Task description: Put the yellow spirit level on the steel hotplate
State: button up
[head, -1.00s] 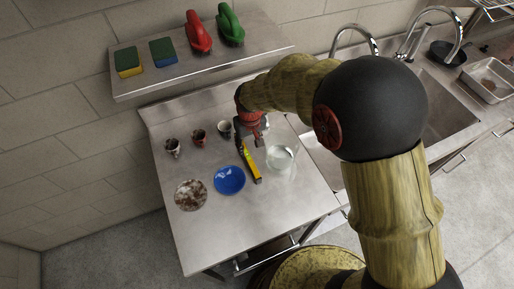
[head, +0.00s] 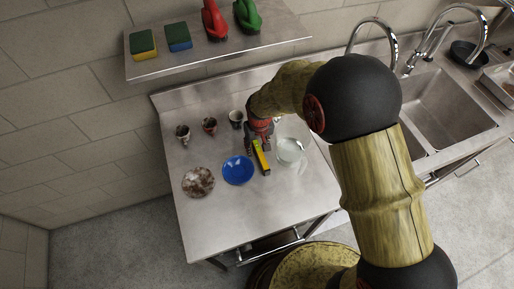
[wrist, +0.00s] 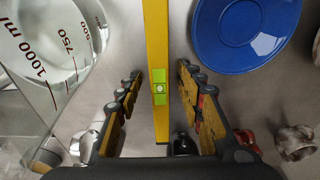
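The yellow spirit level (head: 261,157) lies on the steel table, between the blue plate and a clear glass vessel. In the wrist view the level (wrist: 156,50) runs lengthwise between my fingers, with its green vial window near the fingertips. My gripper (wrist: 159,76) is open, with one finger on each side of the level and a visible gap on both sides. In the head view my gripper (head: 260,143) is over the far end of the level and hides that end. I cannot make out a steel hotplate in either view.
The blue plate (head: 237,170) and glass vessel (head: 290,151) flank the level closely. A stained plate (head: 198,182) and several cups, one a dark cup (head: 209,126), stand to the left. A shelf (head: 215,53) overhangs the back. The table's front is clear.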

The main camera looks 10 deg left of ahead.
aim_at(257, 144)
jog(key=shift+c, duration=1.2)
grip_shut()
jog(key=shift+r, duration=0.55)
notch_tip(257, 144, up, 2)
jog(key=shift+r, duration=0.1)
jog(key=s+r, duration=0.1)
jog(key=s+d+r, duration=0.1)
jog(key=r, duration=0.1)
jog(key=s+r+p, duration=0.1)
jog(key=s+r, duration=0.1)
jog(key=shift+d+r, duration=0.15)
jog(key=shift+d, duration=0.2)
jog(key=s+d+r, duration=0.3)
jog(key=s+r, duration=0.1)
jog(key=s, duration=0.5)
jog(key=shift+d+r+p, duration=0.2)
jog(key=shift+d+p, duration=0.2)
jog(key=shift+p, duration=0.05)
